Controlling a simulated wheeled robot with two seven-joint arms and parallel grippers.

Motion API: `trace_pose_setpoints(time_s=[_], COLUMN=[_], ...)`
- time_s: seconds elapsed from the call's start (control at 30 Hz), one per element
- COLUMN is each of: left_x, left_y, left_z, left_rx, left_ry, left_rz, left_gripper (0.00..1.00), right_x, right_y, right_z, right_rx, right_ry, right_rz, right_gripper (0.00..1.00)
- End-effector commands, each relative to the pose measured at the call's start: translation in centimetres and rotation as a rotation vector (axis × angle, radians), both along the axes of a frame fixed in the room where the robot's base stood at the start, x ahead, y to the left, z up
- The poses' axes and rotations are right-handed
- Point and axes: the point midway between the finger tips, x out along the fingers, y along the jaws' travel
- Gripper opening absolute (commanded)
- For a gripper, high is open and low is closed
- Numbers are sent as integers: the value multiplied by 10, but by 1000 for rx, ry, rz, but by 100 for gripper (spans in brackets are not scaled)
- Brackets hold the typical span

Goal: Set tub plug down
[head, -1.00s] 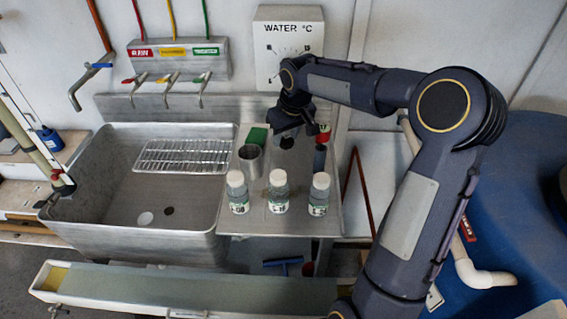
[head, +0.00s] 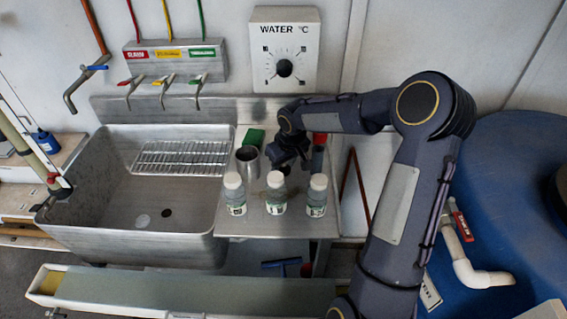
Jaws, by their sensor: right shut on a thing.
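My right gripper (head: 285,159) is shut on a small dark thing, apparently the tub plug (head: 283,169). It holds the plug low over the metal drainboard (head: 243,222), behind the middle bottle. The bottle cap and the fingers partly hide the plug, and I cannot tell whether it touches the board. The grey tub (head: 90,185) is to the left, with a dark round drain spot (head: 167,212) and a white disc (head: 142,220) on its floor. My left gripper is not in view.
Three capped bottles, left (head: 234,194), middle (head: 276,194) and right (head: 317,196), stand along the drainboard. A metal cup (head: 247,162), a green block (head: 254,138) and a red-topped dark cylinder (head: 318,155) stand near the gripper. A wire rack (head: 180,157) spans the tub's back.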

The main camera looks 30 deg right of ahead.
Motion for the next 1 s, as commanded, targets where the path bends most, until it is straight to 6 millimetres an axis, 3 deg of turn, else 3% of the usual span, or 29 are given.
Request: trace_pose_setpoints(time_s=[0.17, 0.2, 0.33, 0.73, 1.0], left_x=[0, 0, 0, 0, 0], left_y=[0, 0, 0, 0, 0], left_z=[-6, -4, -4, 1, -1], left_rx=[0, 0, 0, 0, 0], left_ry=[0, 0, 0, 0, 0], left_rz=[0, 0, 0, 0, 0], left_gripper=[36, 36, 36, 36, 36], right_x=[0, 0, 0, 0, -15], right_y=[0, 0, 0, 0, -1], right_z=[-6, -4, -4, 5, 57], right_rx=[0, 0, 0, -1, -3], right_ry=[0, 0, 0, -2, -6], right_rz=[0, 0, 0, 0, -1], right_gripper=[17, 44, 61, 61, 61])
